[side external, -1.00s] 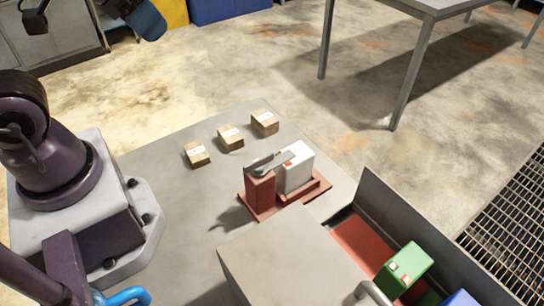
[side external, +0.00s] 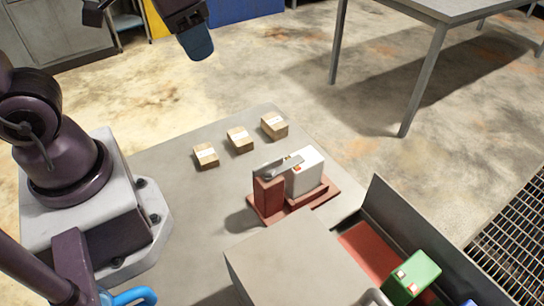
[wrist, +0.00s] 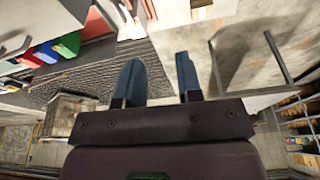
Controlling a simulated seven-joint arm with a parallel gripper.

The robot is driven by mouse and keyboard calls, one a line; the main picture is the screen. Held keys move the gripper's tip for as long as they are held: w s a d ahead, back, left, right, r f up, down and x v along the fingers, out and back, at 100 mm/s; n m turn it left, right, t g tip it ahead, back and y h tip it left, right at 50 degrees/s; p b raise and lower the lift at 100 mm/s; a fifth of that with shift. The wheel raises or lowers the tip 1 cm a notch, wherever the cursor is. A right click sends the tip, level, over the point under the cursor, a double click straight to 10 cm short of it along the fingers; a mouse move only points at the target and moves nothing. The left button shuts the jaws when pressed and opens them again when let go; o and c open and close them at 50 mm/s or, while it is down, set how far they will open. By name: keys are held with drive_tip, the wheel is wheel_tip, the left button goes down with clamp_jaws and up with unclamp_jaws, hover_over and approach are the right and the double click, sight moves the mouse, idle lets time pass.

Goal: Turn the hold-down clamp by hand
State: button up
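The hold-down clamp is a grey metal bar (side external: 284,167) on top of a red post (side external: 268,197), in the middle of the side external view. The bar reaches from the post over the top of a white block (side external: 305,174) with a red spot. Post and block stand on a red base plate (side external: 325,197). My gripper (side external: 197,42) is high at the top of the side external view, up and left of the clamp and well apart from it. In the wrist view my gripper (wrist: 160,76) has its two blue fingers apart with nothing between them.
Several small cardboard boxes (side external: 240,140) sit on the grey table (side external: 170,180) behind the clamp. A large grey box (side external: 290,262) stands in front of it. A bin (side external: 405,215) with a green block (side external: 411,275) is at the right. The air between my gripper and the clamp looks clear.

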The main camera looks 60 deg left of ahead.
sight(268, 163)
drive_tip(key=shift+w+d+f+n+g, duration=0.5)
drive_tip(key=shift+w+d+f+g, duration=3.35)
drive_tip(key=shift+w+d, duration=1.35)
drive_tip(key=x, duration=0.8)
drive_tip(key=a+x, duration=0.1)
drive_tip(key=x, duration=0.3)
drive_tip(key=shift+w+f, duration=0.3)
clamp_jaws()
